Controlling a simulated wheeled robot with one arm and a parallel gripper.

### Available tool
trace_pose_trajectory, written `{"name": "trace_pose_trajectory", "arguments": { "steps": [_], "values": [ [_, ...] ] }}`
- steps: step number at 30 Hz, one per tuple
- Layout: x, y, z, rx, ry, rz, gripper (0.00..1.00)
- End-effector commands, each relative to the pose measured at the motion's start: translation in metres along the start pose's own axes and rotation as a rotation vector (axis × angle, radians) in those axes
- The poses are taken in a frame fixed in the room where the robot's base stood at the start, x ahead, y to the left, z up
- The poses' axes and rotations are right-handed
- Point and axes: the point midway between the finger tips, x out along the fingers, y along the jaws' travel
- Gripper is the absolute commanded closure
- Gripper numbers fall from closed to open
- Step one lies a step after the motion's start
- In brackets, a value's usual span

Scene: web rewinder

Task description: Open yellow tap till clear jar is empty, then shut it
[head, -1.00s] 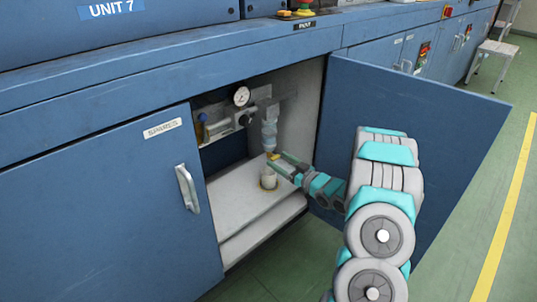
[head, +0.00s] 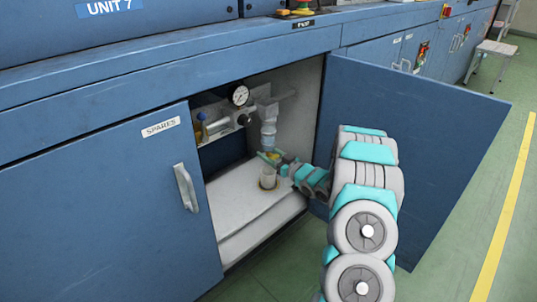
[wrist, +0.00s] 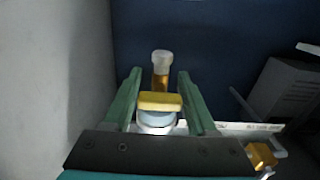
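The yellow tap (wrist: 160,101) is a small flat handle between my fingers in the wrist view. In the head view it is a small yellow patch (head: 270,154) under the clear jar (head: 269,133), which hangs from the pipework inside the open cupboard. The liquid level in the jar is too small to tell. My gripper (wrist: 160,72) is open, its green fingers on either side of the tap with a gap on both sides. A pale round part (wrist: 156,119) shows just below the tap. In the head view, my gripper's fingers (head: 277,158) are partly hidden.
A whitish cup (head: 268,179) stands on the cupboard floor below the tap. A pressure gauge (head: 240,96) is up and left. The open blue door (head: 420,130) is to the right of my arm.

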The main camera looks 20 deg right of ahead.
Motion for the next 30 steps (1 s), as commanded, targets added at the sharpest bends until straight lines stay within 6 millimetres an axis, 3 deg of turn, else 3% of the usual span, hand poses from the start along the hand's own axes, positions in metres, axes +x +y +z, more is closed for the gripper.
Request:
{"name": "trace_pose_trajectory", "arguments": {
  "steps": [2,15,20,30],
  "values": [
    [0.0,0.0,0.0,0.0,0.0,0.0,0.53],
    [0.0,-0.0003,0.0,0.0,0.0,-0.001,1.0],
    [0.0,-0.0003,0.0017,-0.028,0.0,-0.001,1.0],
    [0.0004,-0.0007,0.001,-0.264,0.001,-0.002,1.0]
  ]
}}
